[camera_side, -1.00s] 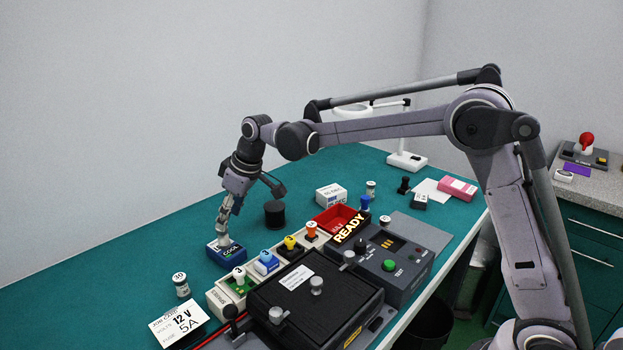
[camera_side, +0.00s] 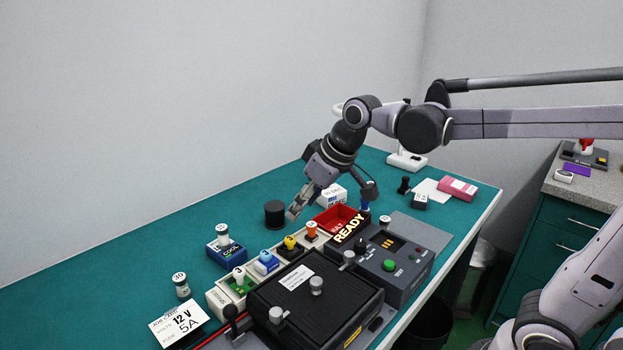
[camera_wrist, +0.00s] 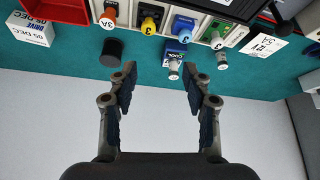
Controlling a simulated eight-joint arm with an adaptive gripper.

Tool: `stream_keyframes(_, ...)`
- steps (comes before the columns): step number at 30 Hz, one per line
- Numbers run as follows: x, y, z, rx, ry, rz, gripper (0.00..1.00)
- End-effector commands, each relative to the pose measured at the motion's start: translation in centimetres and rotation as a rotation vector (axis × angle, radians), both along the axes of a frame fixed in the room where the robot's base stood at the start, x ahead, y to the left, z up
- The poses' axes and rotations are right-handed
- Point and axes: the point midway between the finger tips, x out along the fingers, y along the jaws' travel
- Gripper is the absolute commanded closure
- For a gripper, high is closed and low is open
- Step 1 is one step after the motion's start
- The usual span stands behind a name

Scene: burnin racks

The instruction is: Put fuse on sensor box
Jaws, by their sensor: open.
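A small white-capped cylinder like a fuse (camera_side: 222,236) stands upright on a blue box (camera_side: 228,257) whose label seems to read "COOL". No label reading "sensor" can be made out. In the wrist view the cylinder (camera_wrist: 173,71) shows by the blue box (camera_wrist: 174,57), beyond my fingertips. My gripper (camera_side: 293,215) is open and empty, up and to the right of the blue box in the side view, by a black round pot (camera_side: 274,212). The wrist view shows its two fingers apart (camera_wrist: 160,69). A similar cylinder marked "30" (camera_side: 181,285) stands on the mat.
A rack with green, blue, yellow and orange plugs (camera_side: 218,299) stands beside a black lidded case (camera_side: 345,293). A grey tester (camera_side: 425,255) with a lit READY sign and a red tray (camera_side: 326,222) lie right. A card reads "12 V 5A" (camera_side: 166,328). The back left mat is clear.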

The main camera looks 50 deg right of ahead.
Motion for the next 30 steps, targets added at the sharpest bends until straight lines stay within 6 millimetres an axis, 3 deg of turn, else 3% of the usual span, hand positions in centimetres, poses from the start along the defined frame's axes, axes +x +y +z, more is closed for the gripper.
stream_keyframes(1, -1.8, -0.6, -0.4, 0.002, -0.012, -0.023, 0.51)
stream_keyframes(6, -6.9, -2.0, -2.2, 0.013, -0.052, -0.101, 0.51)
stream_keyframes(12, -11.4, -3.2, -5.0, 0.026, -0.092, -0.176, 0.51)
stream_keyframes(18, -13.3, -3.8, -6.6, 0.031, -0.112, -0.211, 0.51)
stream_keyframes(30, -13.5, -3.8, -6.7, 0.033, -0.115, -0.215, 0.51)
